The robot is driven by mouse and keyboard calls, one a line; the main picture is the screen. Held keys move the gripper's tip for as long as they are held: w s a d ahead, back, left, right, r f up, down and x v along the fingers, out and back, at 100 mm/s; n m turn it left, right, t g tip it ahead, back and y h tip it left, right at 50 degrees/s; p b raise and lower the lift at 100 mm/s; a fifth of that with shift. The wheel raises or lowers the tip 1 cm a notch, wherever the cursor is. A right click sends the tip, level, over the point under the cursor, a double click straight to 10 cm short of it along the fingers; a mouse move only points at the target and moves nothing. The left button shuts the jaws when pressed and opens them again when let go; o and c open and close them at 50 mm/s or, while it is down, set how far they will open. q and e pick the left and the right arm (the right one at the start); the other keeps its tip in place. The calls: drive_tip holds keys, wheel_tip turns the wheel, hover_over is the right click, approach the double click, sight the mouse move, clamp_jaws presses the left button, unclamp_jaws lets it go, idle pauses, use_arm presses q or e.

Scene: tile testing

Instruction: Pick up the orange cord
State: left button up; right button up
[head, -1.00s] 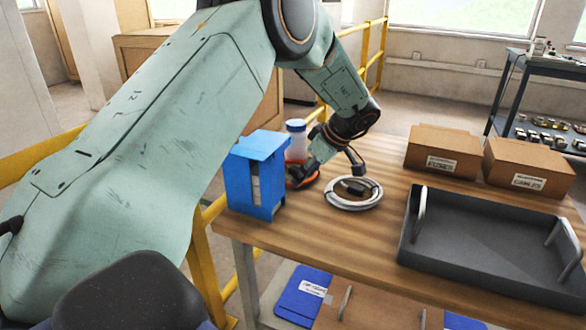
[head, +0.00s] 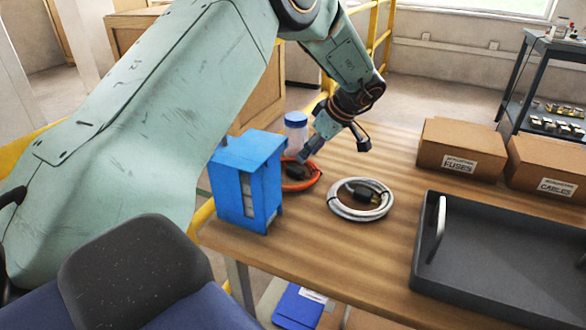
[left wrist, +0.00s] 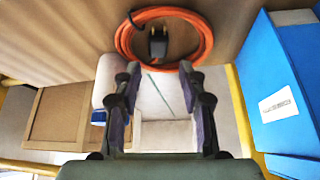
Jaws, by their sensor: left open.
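The orange cord (head: 302,187) lies coiled on the wooden table, between the blue box and the white cord. In the left wrist view the orange cord (left wrist: 207,42) is a loop at the top, with a black plug inside it. My left gripper (head: 306,157) is just above the coil in the head view, partly covering it. Its two fingers also show in the left wrist view (left wrist: 160,78), spread apart with nothing between them. The fingertips look close to the coil's edge, but I cannot tell the exact gap. My right gripper is not in view.
A blue box (head: 232,180) stands left of the orange cord. A white cord coil (head: 335,208) lies to the right. A blue-capped bottle (head: 296,131) stands behind. A grey tray (head: 490,272) and cardboard boxes (head: 452,157) fill the table's right side.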

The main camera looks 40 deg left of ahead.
sight(294, 168)
use_arm(q)
drive_tip(key=shift+w+a, duration=0.1)
drive_tip(key=shift+a, duration=0.05)
drive_tip(key=shift+a+f, duration=0.15)
drive_tip(key=shift+b+x, duration=0.6)
drive_tip(key=shift+x, duration=0.5)
drive_tip(key=b+x, duration=0.2)
drive_tip(key=x, duration=0.2)
drive_tip(key=shift+a+f+b, duration=0.2)
drive_tip(key=shift+b, duration=0.1)
drive_tip(key=shift+a+f, duration=0.2)
drive_tip(key=shift+f, duration=0.05)
drive_tip(key=shift+r, duration=0.1)
drive_tip(key=shift+c, duration=0.3)
drive_tip(key=shift+c, duration=0.8)
clamp_jaws()
